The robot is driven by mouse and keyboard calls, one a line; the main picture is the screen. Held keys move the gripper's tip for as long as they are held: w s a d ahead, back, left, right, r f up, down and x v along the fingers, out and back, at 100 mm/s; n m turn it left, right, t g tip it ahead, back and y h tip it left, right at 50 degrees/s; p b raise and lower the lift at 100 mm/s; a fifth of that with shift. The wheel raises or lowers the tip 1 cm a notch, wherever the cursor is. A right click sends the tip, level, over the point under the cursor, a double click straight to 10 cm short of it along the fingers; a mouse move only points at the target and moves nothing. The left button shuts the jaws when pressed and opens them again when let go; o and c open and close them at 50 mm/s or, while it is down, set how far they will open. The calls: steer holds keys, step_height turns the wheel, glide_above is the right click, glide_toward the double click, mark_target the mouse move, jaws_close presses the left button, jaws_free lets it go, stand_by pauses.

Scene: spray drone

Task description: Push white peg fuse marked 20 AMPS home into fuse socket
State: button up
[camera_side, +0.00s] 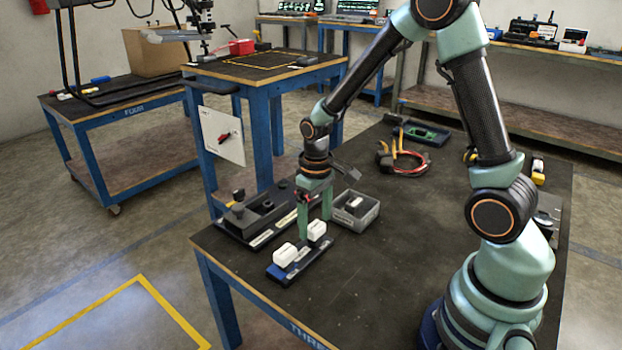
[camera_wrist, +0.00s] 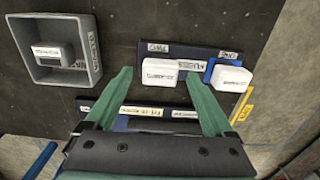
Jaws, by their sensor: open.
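Two white blocks that look like peg fuses sit on a dark holder with a blue end. The holder (camera_side: 293,268) carries labels reading FUSES, ONE and TWO in the wrist view (camera_wrist: 208,58). One white fuse (camera_side: 317,231) is at TWO (camera_wrist: 160,73); the other (camera_side: 285,255) is at ONE by the blue end (camera_wrist: 231,77). A third white fuse (camera_wrist: 47,54) lies in a grey tray. The fuse markings are too small to read, so I cannot tell which is 20 AMPS. My gripper (camera_side: 315,217) is open and empty beside the TWO fuse (camera_wrist: 160,92).
The grey tray (camera_side: 371,217) stands right of my gripper. A black fixture (camera_side: 232,228) with knobs and labels stands to its left, close to the table edge. Cables and pliers (camera_side: 403,160) lie further back. The table's middle is clear.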

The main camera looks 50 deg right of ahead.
mark_target(315, 225)
steer(key=shift+f, duration=0.7)
stand_by(0.5)
jaws_close()
steer(key=shift+r, duration=3)
steer(key=shift+w, duration=0.1)
steer(key=w+d+r, duration=0.1)
steer(key=w+r, duration=0.2)
steer(key=w, duration=1.3)
steer(key=shift+w+d, duration=0.4)
steer(key=shift+r, duration=0.1)
